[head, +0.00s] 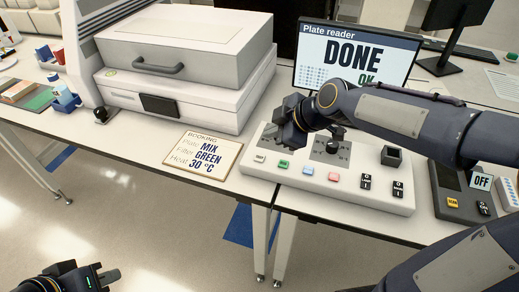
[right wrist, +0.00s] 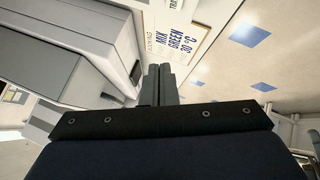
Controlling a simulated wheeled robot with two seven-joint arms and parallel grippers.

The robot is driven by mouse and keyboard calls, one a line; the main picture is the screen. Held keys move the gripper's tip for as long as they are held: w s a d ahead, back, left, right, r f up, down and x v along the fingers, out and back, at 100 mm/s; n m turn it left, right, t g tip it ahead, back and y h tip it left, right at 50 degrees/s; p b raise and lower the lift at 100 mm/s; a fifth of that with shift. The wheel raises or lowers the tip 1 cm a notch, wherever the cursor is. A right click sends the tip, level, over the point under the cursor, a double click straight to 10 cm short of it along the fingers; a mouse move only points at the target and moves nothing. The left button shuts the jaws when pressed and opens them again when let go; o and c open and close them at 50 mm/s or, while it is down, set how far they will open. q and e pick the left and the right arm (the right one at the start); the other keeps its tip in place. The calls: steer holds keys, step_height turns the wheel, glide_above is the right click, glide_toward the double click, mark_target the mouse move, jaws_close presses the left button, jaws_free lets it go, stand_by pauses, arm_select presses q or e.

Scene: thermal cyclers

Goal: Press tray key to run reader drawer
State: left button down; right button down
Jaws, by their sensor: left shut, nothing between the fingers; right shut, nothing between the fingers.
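The control panel (head: 430,208) lies on the bench with a row of keys: a white key (head: 260,158) with small dark lettering at its left end, then a green key (head: 284,164), a blue key (head: 307,170) and a red key (head: 333,177). My right gripper (head: 284,138) is shut and empty above the panel's left part; its fingers (right wrist: 160,85) are together in the right wrist view. The plate reader (head: 185,55) stands left of the panel, with a dark front piece (head: 160,106). The screen (head: 350,55) reads DONE, OK. My left gripper (head: 90,279) is shut and empty at bottom left.
A booking card (head: 203,155) reads MIX, GREEN, 30 °C and lies before the reader. Black knobs (head: 332,146) and two switches (head: 366,182) share the panel. A dark device (head: 460,190) with an OFF display stands to the right. The floor at front left is open.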

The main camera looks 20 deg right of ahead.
steer(key=w, duration=0.1)
steer(key=w+n, duration=0.1)
steer(key=w+a+n, duration=0.1)
steer(key=shift+w+f, duration=0.25)
steer(key=shift+w, duration=0.05)
steer(key=shift+f, duration=0.1)
steer(key=b, duration=0.5)
glide_above(263, 159)
step_height(263, 159, down, 8)
steer(key=shift+r, duration=0.1)
steer(key=shift+f+b, duration=0.45)
steer(key=shift+b, duration=0.1)
stand_by(1.3)
steer(key=shift+f+b, duration=0.4)
steer(key=shift+b, duration=0.35)
